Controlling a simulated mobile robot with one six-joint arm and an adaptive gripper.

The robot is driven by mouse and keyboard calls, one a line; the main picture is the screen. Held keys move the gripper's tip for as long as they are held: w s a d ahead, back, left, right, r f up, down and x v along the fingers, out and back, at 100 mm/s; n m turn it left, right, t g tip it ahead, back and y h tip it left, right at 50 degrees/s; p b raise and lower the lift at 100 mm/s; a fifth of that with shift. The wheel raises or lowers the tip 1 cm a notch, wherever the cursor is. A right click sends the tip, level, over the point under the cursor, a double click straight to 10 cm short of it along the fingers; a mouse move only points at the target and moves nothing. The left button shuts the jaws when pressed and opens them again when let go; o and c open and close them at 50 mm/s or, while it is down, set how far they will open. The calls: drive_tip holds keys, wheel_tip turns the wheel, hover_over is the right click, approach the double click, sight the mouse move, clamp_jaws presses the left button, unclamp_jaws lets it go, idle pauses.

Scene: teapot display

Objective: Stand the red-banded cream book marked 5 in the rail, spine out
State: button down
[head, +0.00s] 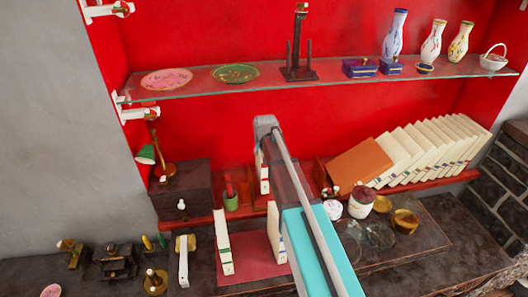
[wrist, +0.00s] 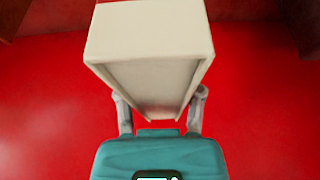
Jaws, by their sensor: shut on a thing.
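In the wrist view, my gripper (wrist: 161,112) is shut on a plain cream book (wrist: 150,35), one finger on each side. Its end faces the camera, and red surface shows behind it. No number or band shows on it there. In the head view, a cream book with a red band (head: 264,178) shows just left of my arm, above the red rail (head: 200,222); its number is too small to read. It appears to be the held book, but my arm hides the jaws and I cannot tell whether it touches the rail.
Leaning cream books (head: 425,155) and an orange-brown book (head: 362,160) fill the rail's right part. Two cream books, one green-banded (head: 223,242) and one partly hidden (head: 275,232), stand on a red mat (head: 250,265). A green cup (head: 231,202) stands close left. A glass shelf (head: 210,100) runs above.

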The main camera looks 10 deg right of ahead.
drive_tip(key=shift+f+b, duration=2.1)
drive_tip(key=shift+f, duration=0.3)
drive_tip(key=shift+f+b, duration=0.35)
drive_tip(key=shift+c, duration=0.8)
unclamp_jaws()
